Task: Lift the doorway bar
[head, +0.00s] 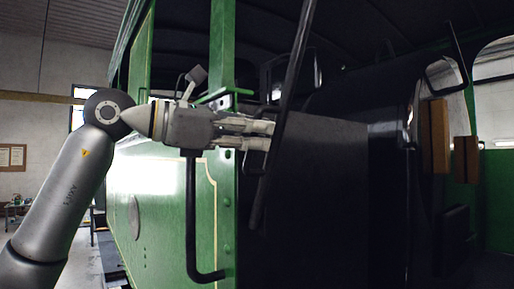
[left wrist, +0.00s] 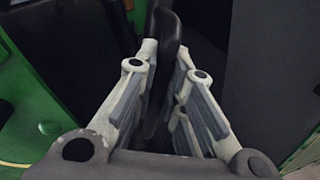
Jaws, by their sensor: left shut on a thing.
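The doorway bar (head: 293,75) is a long dark rod in the head view. It runs steeply slanted from the top edge, leaning right, down to a lower end in front of the dark doorway. My left gripper (head: 270,135) reaches in from the left and is shut on the bar at about its lower half. In the left wrist view, the black bar (left wrist: 165,40) passes between the pale fingers of my left gripper (left wrist: 165,100). The fingers hide part of the bar there. I cannot tell whether its ends touch any support. My right gripper is not in view.
The green tram side panel (head: 160,205) and green door post (head: 222,50) stand close behind my left arm. A black handrail (head: 191,220) bends at its foot below the gripper. Inside are a large dark boiler casing (head: 335,190) and brown wooden blocks (head: 440,135).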

